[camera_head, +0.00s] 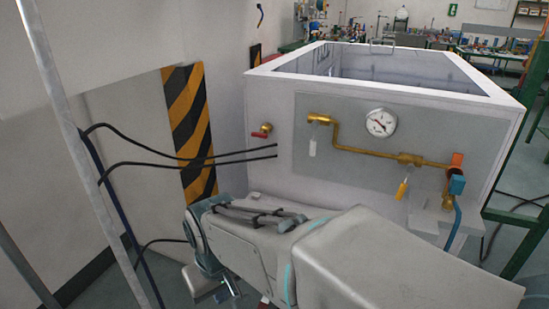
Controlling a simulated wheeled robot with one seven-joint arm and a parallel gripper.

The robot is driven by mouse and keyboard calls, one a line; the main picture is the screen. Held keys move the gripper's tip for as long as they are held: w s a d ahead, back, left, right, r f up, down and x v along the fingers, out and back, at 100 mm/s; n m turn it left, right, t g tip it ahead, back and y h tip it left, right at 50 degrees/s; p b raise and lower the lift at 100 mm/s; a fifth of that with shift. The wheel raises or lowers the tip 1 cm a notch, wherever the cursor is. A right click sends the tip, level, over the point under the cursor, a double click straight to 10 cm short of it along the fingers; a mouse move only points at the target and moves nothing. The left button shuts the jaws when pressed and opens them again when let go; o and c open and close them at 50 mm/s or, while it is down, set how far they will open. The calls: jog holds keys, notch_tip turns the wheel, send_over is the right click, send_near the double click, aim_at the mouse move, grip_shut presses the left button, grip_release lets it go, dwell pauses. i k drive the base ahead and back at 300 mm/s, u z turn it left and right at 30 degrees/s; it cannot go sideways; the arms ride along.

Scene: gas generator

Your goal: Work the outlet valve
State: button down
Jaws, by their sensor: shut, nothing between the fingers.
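The grey-white generator cabinet (500,150) carries a brass pipe line on its front panel. No label tells which is the outlet valve. My gripper (225,291) is low at the left, partly hidden by my arm. It is shut, empty and apart from the valves.
A round pressure gauge (381,122) is above the pipe. Black cables (150,147) run from a pole (75,125) towards the cabinet. A striped yellow-black wall panel (188,125) stands at the left. Cluttered benches are at the back. My arm covers the foreground.

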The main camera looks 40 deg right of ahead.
aim_at(404, 185)
jog(key=u, duration=1.1)
jog(key=k, duration=0.75)
jog(key=z, duration=1.35)
